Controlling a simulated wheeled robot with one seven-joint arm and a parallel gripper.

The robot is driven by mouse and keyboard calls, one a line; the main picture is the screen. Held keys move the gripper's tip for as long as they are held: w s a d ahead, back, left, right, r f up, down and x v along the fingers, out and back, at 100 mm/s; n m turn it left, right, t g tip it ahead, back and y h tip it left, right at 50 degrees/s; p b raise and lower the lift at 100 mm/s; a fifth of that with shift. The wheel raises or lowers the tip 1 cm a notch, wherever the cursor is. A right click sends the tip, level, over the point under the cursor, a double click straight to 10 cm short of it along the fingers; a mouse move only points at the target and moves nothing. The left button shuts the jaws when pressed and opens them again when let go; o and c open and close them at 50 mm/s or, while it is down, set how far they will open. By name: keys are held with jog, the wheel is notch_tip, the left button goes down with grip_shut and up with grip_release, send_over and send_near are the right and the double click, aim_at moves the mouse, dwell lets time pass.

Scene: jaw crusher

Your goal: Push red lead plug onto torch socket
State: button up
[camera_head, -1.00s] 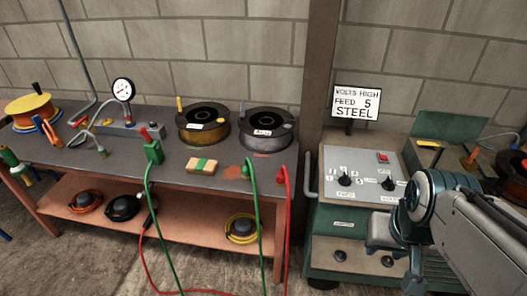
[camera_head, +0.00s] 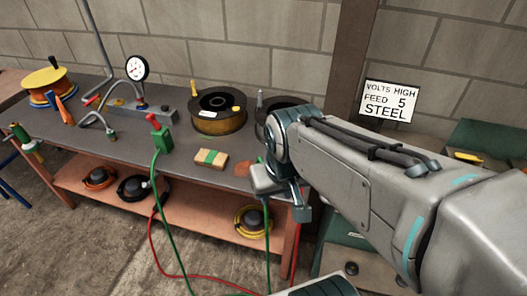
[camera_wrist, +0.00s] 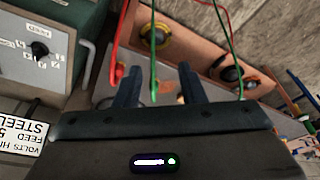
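My gripper (camera_wrist: 160,75) is open in the wrist view, its two dark fingers apart. The red lead plug (camera_wrist: 119,71) stands at the bench's end, just left of the left finger and outside the jaws. Its red cable also shows below the bench in the head view (camera_head: 293,258), where my arm hides the plug. A green lead's plug (camera_wrist: 154,93) shows between the fingers, apparently beyond them. I cannot clearly pick out the torch socket; a green-handled, torch-like tool (camera_head: 22,138) hangs at the bench's left edge.
The bench (camera_head: 85,140) carries wire spools (camera_head: 217,118), a gauge (camera_head: 136,68), a green clamp (camera_head: 160,138) and a wooden block (camera_head: 211,160). Coiled cables lie on its lower shelf (camera_head: 190,213). The green machine's control panel (camera_wrist: 35,45) stands close beside the bench's right end.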

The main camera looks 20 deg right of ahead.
jog(key=shift+s+d, duration=0.15)
jog(key=shift+o, duration=1.7)
jog(key=shift+w+d, duration=0.2)
jog(key=shift+w, duration=0.3)
jog(key=w+d+f+n+g+b, duration=0.1)
jog(key=w+d+f+n+b, duration=0.1)
jog(key=w+d, duration=0.4)
jog(key=w+d+f+n+g+b, duration=0.1)
jog(key=w+d+f+n, duration=0.3)
jog(key=w, duration=0.8)
jog(key=d+f+g, duration=0.1)
jog(key=d+f, duration=0.1)
jog(key=d, duration=0.1)
jog(key=shift+d+b, duration=0.15)
jog(key=shift+b, duration=0.25)
jog(key=shift+f, duration=0.1)
notch_tip(320, 180, down, 8)
jog(key=shift+f, duration=0.25)
